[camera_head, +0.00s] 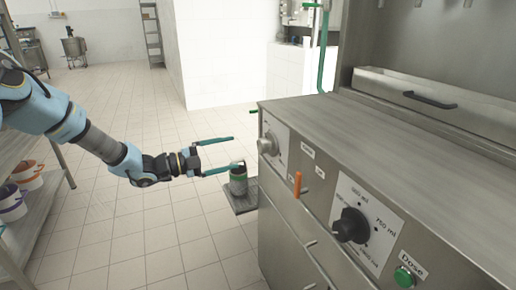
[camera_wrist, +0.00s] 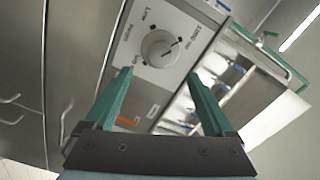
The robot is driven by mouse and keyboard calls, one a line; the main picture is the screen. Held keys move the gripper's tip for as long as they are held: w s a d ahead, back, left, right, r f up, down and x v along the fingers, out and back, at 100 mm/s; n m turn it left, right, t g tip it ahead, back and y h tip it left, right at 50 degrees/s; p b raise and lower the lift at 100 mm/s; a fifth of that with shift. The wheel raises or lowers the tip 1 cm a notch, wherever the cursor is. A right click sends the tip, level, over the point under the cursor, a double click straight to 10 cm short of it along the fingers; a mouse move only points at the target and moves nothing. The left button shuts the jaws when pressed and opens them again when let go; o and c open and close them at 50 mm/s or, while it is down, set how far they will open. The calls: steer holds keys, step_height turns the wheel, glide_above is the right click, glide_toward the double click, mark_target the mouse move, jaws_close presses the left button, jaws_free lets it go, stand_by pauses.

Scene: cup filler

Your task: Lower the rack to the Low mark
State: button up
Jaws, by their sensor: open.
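A grey round knob (camera_head: 268,145) sits on a pale marked plate at the far left end of the steel machine's front. Other marks on the plate are too small to read surely. My gripper (camera_head: 236,153) is open and empty, its green fingers pointing at the knob with a gap left. It also shows in the wrist view (camera_wrist: 160,78), fingers either side of the knob's line. I cannot clearly identify the rack.
An orange lever (camera_head: 297,184) and a black dose knob (camera_head: 352,226) sit further right on the panel, with a green button (camera_head: 404,277). A grey-green canister (camera_head: 238,180) stands on the floor beyond my gripper. A shelf with buckets (camera_head: 28,175) is left. Tiled floor between is clear.

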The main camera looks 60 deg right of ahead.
mark_target(259, 147)
steer(key=p+x, duration=0.2)
steer(key=x, duration=0.8)
steer(key=shift+s+d, duration=0.15)
steer(key=shift+d, duration=0.15)
steer(key=c, duration=1.4)
